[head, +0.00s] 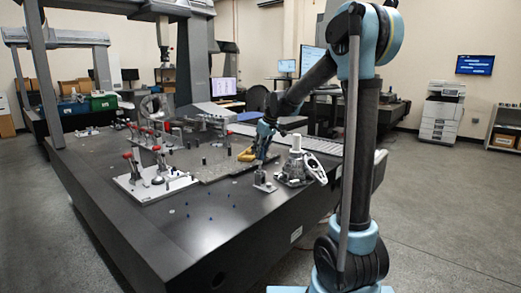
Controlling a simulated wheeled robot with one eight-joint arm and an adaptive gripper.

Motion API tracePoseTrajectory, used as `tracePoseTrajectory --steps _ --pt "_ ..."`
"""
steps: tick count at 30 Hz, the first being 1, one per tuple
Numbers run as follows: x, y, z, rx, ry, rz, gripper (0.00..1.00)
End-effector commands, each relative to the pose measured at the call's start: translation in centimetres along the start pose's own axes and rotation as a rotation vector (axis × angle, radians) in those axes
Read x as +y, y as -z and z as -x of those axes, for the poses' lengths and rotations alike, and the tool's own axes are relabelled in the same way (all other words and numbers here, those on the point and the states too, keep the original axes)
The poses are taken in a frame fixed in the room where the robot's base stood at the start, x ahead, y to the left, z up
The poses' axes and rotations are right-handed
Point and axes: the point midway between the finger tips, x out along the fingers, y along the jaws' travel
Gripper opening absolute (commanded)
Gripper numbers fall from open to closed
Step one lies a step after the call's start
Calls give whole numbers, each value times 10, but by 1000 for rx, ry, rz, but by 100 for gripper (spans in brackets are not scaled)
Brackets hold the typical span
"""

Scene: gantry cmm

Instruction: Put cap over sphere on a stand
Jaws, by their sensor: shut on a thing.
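My gripper (261,163) is at the end of my blue and black arm, low over the dark table and just left of a grey machined part. It is shut on the cap, which is small and mostly hidden by the fingers. Directly below it is a small stand (265,187) with a light square base on the table. The sphere cannot be made out at this size; the fingers cover the top of the stand. I cannot tell whether the cap touches the sphere.
A grey machined part (292,172) with a white cylinder and handwheel stands close right of the gripper. A yellow object (246,155) lies just behind. A white fixture plate (150,188) with red-handled clamps is left. The table's front (215,235) is mostly clear.

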Motion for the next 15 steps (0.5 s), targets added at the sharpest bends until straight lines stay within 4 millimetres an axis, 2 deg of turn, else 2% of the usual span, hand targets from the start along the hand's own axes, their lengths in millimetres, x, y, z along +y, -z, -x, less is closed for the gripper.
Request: tracePoseTrajectory --steps 15 --pt "0 -8 -20 0 0 0 19"
